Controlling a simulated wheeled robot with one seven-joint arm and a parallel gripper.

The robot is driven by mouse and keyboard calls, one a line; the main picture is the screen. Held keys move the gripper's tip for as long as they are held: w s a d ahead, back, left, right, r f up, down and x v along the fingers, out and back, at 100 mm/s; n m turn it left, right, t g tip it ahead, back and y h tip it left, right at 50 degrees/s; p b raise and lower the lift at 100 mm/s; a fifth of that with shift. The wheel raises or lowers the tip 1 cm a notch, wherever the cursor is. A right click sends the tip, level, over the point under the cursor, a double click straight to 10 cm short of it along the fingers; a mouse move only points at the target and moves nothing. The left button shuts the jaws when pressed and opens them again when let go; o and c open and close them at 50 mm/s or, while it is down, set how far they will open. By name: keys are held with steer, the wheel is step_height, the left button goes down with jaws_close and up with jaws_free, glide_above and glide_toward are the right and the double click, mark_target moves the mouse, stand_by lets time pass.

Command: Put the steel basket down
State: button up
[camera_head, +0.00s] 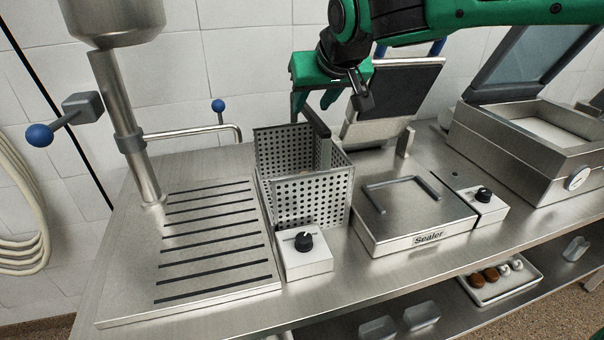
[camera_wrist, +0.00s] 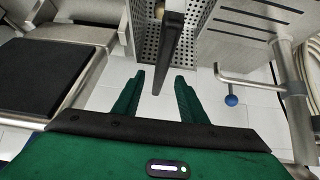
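The steel basket (camera_head: 311,203) is a perforated, open-topped box, upright at the counter between the slotted drain board and the sealer. It also shows in the wrist view (camera_wrist: 148,45). Its dark bar handle (camera_head: 316,122) rises at the right side and points back; it shows in the wrist view too (camera_wrist: 171,55). My green gripper (camera_head: 312,106) is above the back of the basket. In the wrist view my gripper (camera_wrist: 159,78) has its fingers apart, with the handle's end between them and gaps on both sides. The basket's underside is hidden.
A slotted drain board (camera_head: 210,240) lies left of the basket, under a steel column (camera_head: 125,130). A knob box (camera_head: 304,252) stands in front. The sealer (camera_head: 415,215), with its raised lid (camera_head: 395,100), is to the right. A blue-ended lever (camera_head: 218,106) is behind.

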mark_target(309, 108)
steer(key=x, duration=0.4)
steer(key=shift+w+f, duration=0.3)
jaws_close()
steer(key=shift+r, duration=0.1)
stand_by(1.0)
